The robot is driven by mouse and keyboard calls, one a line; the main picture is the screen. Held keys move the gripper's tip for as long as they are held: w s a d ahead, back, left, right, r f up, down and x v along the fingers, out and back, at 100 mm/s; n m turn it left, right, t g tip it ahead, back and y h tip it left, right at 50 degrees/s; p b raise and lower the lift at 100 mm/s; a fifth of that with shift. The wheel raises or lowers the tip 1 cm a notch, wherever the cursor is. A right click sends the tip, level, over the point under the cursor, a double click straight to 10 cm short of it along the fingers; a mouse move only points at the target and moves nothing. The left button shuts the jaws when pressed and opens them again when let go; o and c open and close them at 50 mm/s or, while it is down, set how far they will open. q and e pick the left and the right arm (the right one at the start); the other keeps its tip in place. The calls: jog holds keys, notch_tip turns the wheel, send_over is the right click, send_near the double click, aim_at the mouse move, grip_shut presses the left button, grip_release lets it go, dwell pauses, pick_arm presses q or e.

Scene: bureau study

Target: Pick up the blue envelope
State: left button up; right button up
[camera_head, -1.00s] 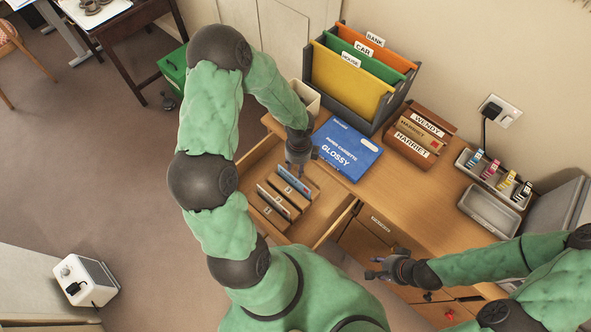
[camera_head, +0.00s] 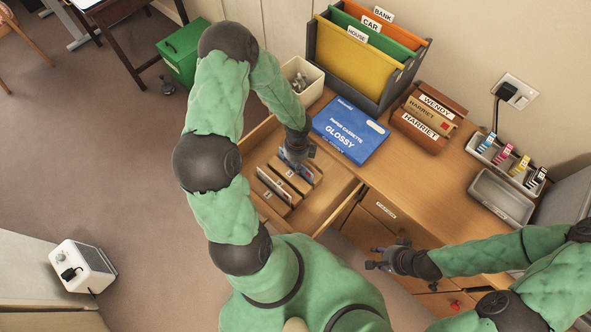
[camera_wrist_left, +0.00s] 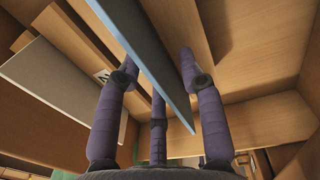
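The blue envelope (camera_head: 307,177) stands upright in the front row of the open drawer (camera_head: 330,196), partly covered by my left gripper (camera_head: 296,163). My left gripper points down into the drawer over it. In the left wrist view the envelope (camera_wrist_left: 152,62) runs as a thin blue-grey panel between the spread fingers (camera_wrist_left: 157,75), with gaps beside it. The gripper looks open around the envelope. My right gripper (camera_head: 378,258) is empty, off the desk's front edge, with its fingers apart.
Other envelopes and wooden dividers (camera_head: 273,187) stand close beside the blue one. A blue paper box (camera_head: 348,130) lies on the desk behind the drawer. A file rack (camera_head: 350,65), a letter holder (camera_head: 428,118) and a tray of cartridges (camera_head: 507,165) stand further back.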

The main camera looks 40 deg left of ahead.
pick_arm(q)
jog(key=shift+f, duration=0.45)
pick_arm(e)
jog(key=shift+f, duration=0.2)
pick_arm(q)
jog(key=shift+r, duration=0.1)
grip_shut()
